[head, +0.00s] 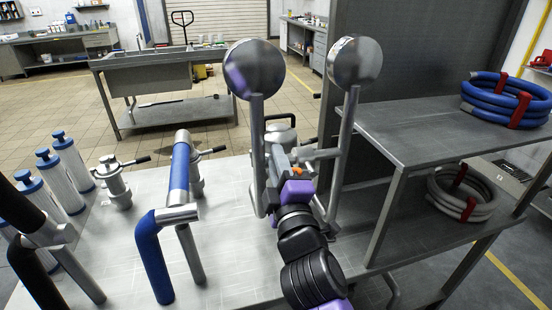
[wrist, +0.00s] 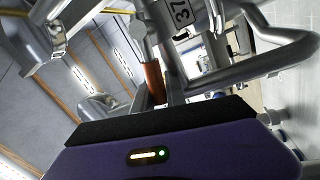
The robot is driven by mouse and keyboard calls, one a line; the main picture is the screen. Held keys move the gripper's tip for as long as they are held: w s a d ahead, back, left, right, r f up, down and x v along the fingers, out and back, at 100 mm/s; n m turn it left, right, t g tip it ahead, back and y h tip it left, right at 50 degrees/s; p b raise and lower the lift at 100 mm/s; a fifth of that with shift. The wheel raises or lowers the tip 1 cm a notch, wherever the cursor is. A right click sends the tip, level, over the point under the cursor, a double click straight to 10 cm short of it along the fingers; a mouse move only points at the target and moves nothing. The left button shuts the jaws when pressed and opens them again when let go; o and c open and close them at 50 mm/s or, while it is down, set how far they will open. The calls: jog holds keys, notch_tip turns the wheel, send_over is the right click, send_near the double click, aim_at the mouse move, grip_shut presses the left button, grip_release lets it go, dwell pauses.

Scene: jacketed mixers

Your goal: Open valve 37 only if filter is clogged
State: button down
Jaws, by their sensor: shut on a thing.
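A tag reading 37 (wrist: 183,12) is on metal pipework at the top of the wrist view. An orange-brown part (wrist: 155,80) sits below it, just beyond my gripper's purple body (wrist: 165,150). In the head view, my gripper (head: 281,165) is among metal pipes and posts at the table's centre. It is shut on a part of the valve 37 fitting, but its fingertips and the grip itself are mostly hidden. Several white cylinders with blue caps (head: 68,172), possibly filters, stand at the left. No clog reading is legible in either view.
Metal valves with black levers (head: 116,184) and a blue pipe (head: 180,168) stand to the left. A grey shelf (head: 420,130) with coiled blue hose (head: 503,98) is at the right.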

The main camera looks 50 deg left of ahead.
jog(key=c, duration=1.4)
grip_release()
jog(key=shift+o, duration=0.2)
jog(key=v, duration=0.8)
jog(key=shift+b, duration=0.45)
